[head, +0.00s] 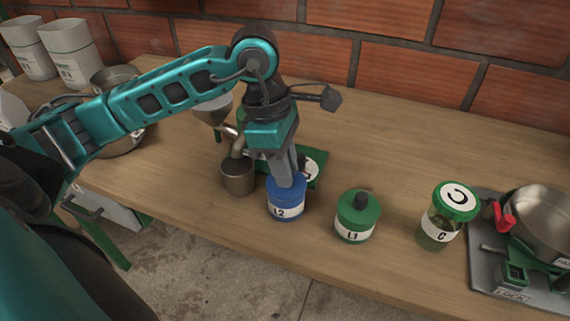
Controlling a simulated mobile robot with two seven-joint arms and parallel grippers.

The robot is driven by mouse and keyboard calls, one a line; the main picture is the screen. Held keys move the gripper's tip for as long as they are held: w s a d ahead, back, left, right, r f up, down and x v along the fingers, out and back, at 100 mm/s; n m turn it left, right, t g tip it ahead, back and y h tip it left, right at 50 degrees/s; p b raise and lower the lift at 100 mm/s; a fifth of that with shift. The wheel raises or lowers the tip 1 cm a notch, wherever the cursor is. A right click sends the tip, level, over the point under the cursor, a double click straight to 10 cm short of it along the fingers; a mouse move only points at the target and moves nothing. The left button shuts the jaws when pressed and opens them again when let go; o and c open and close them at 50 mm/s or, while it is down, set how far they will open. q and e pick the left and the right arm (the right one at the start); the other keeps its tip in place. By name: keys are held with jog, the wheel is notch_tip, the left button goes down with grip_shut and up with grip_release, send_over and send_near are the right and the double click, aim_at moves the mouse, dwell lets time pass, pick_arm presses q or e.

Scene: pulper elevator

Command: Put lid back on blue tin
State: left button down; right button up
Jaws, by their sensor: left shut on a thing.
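The blue tin (287,209), labelled L2, stands upright near the front edge of the wooden bench. My left gripper (286,181) points down onto its top and is shut on the blue lid (273,186). The fingers hide the lid's middle, where the grip is. The lid is at the mouth of the tin, roughly level; I cannot tell whether it is fully seated. My right gripper is not in view.
A green tin (357,218) labelled L1, with a black knob, stands right of the blue tin. A green-capped jar (447,218) is further right, before a grey scale plate. A brown metal cup (237,177) stands close left.

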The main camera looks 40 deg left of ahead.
pick_arm(q)
jog(key=shift+c, duration=2.2)
grip_release()
jog(key=shift+r, duration=0.1)
jog(key=shift+w+d+p+v, duration=0.1)
jog(key=shift+d+p+v, duration=0.1)
jog(key=shift+p+v, duration=0.8)
jog(key=shift+w+d+p+v, duration=0.1)
jog(key=shift+d+p+v, duration=0.3)
jog(key=shift+v, duration=0.85)
jog(key=shift+w+d+p+v, duration=0.1)
jog(key=shift+p+v, duration=0.85)
jog(key=shift+v, duration=0.2)
jog(key=shift+c, duration=0.4)
jog(key=c, duration=1.1)
grip_shut()
